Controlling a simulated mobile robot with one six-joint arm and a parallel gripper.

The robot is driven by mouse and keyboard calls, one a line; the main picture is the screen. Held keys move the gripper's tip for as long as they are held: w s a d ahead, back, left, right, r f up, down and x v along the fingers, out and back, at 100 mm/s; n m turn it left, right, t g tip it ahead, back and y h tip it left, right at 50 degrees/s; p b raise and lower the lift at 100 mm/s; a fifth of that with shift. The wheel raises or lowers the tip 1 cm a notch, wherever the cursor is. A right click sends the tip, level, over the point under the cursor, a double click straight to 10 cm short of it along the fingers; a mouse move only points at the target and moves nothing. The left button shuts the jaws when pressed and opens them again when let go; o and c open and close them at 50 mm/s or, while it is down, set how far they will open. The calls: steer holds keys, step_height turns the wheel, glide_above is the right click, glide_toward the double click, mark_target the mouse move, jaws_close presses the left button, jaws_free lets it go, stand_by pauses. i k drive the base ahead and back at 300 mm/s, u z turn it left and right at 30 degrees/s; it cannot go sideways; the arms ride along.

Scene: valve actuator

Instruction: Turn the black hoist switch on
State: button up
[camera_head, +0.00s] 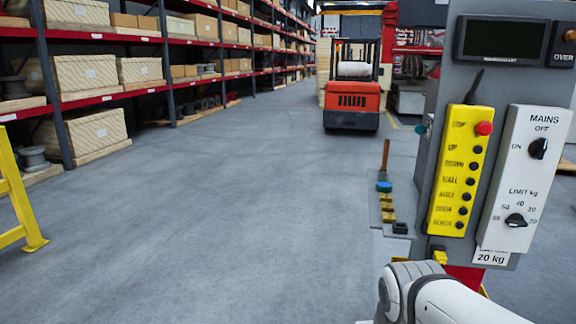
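A light grey control box (517,188) is mounted on a dark grey panel at the right. Near its top is a black rotary switch (537,148) under the words MAINS and OFF, with ON printed to its left. Its pointing direction is too small to tell for sure. A second black knob (516,220), marked LIMIT kg, sits lower on the same box. Part of my white and grey arm shows at the bottom right, below the box. My gripper is not in view, and nothing is seen touching the switch.
A yellow pendant (460,170) with a red button and several black buttons hangs left of the box. A dark display (502,40) is above. A yellow rail (14,195) stands far left. Shelving lines the left and an orange forklift (352,98) is behind. Open floor lies between.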

mark_target(538, 149)
steer(key=z, duration=1.25)
steer(key=k, duration=0.6)
steer(key=u, duration=0.45)
steer(key=i, duration=1.6)
steer(key=z, duration=0.35)
